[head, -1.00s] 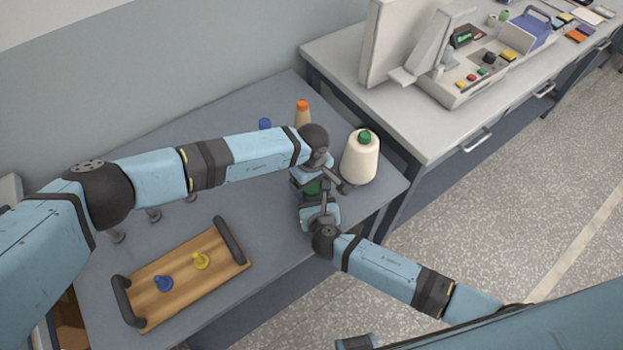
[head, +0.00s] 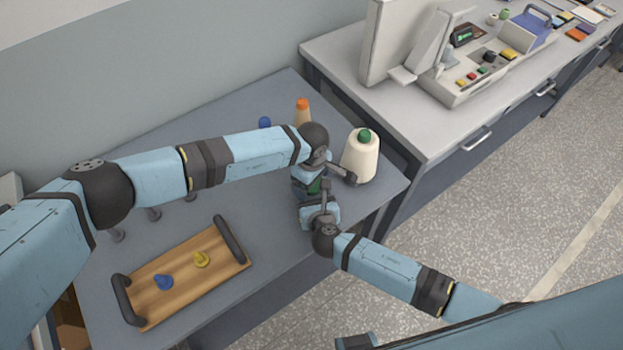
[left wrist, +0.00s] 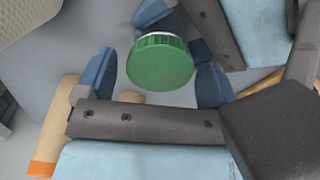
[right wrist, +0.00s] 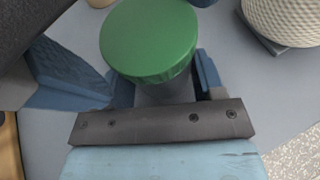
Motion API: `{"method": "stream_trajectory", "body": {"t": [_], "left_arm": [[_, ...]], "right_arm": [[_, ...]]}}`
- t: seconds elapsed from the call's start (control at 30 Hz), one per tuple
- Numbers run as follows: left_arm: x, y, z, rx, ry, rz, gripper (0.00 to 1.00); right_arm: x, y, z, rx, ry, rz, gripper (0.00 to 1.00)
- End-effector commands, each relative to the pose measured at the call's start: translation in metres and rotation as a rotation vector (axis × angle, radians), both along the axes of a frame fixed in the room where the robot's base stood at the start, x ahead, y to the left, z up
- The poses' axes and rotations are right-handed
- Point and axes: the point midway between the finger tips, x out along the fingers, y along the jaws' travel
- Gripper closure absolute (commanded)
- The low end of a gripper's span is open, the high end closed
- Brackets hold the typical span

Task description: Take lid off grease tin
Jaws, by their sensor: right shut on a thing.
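The grease tin's round green lid (right wrist: 150,38) shows large in the right wrist view, above the grey tin body (right wrist: 165,93). My right gripper (right wrist: 160,88) is shut on the tin body, below the lid. In the left wrist view the green lid (left wrist: 160,65) lies between the blue fingers of my left gripper (left wrist: 155,82). These fingers are open, with a clear gap on the left side of the lid. In the head view the lid (head: 316,186) is a small green patch mostly hidden by both grippers. I cannot tell whether the lid is loose.
A cream thread cone with a green tip (head: 360,160) stands close to the right of the grippers. An orange-topped cone (head: 303,115) and a blue-topped item (head: 265,123) stand behind the left arm. A wooden tray (head: 185,290) with blue and yellow pegs lies front left.

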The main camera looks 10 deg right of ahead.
Motion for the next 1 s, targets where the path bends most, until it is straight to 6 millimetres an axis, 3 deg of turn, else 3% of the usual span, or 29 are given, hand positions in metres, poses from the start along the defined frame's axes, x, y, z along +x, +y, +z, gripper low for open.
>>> {"method": "stream_trajectory", "body": {"t": [0.3,0.6,0.77,1.0], "left_arm": [[0.000,0.000,0.003,0.002,0.001,-0.002,0.04],[0.000,0.000,0.040,-0.001,0.001,-0.003,0.04],[0.000,0.000,0.049,0.000,0.000,-0.019,0.07],[0.001,-0.002,0.076,0.000,-0.004,-0.244,0.07]], "right_arm": [[0.001,-0.002,0.000,-0.002,0.000,-0.004,1.00],[0.001,-0.001,0.000,-0.002,0.000,-0.002,1.00],[0.000,-0.001,0.000,0.000,0.000,-0.001,1.00],[0.000,0.000,0.000,0.000,0.000,0.000,1.00]]}}
